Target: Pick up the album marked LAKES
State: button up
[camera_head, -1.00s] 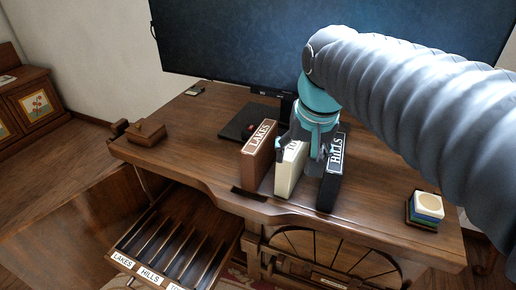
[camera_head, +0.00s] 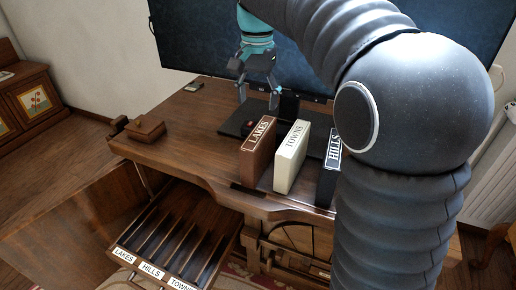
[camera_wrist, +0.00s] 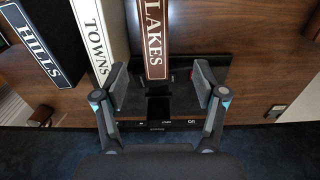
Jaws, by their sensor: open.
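The brown album marked LAKES (camera_head: 257,152) stands upright on the desk, leftmost of three albums in the head view. In the wrist view its lettered spine (camera_wrist: 155,38) lies between the two finger lines, beyond the fingertips. My gripper (camera_head: 258,108) is open and empty, behind and above the LAKES album, in front of the screen. In the wrist view my gripper (camera_wrist: 158,76) has its fingers spread to either side of the spine. Whether the fingers touch the album cannot be told, but a gap shows on both sides.
The cream TOWNS album (camera_head: 291,160) stands just right of LAKES, and the black HILLS album (camera_head: 328,175) beyond it is partly hidden by my arm. The large screen (camera_head: 190,45) rises behind. An open slotted drawer (camera_head: 170,240) with labels sits at the front left. A wooden box (camera_head: 146,131) is on the desk.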

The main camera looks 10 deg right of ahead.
aim_at(258, 130)
notch_tip(258, 130, down, 8)
jog(key=shift+r+b, duration=0.15)
jog(key=shift+b, duration=0.3)
jog(key=shift+s+d+f, duration=0.1)
jog(key=shift+s+f, duration=0.05)
jog(key=shift+f, duration=0.75)
jog(key=shift+s+f, duration=0.2)
jog(key=shift+f, duration=0.75)
jog(key=shift+s+d+f, duration=0.1)
jog(key=shift+s+f, duration=0.05)
jog(key=shift+f, duration=0.75)
jog(key=shift+c, duration=0.3)
grip_shut()
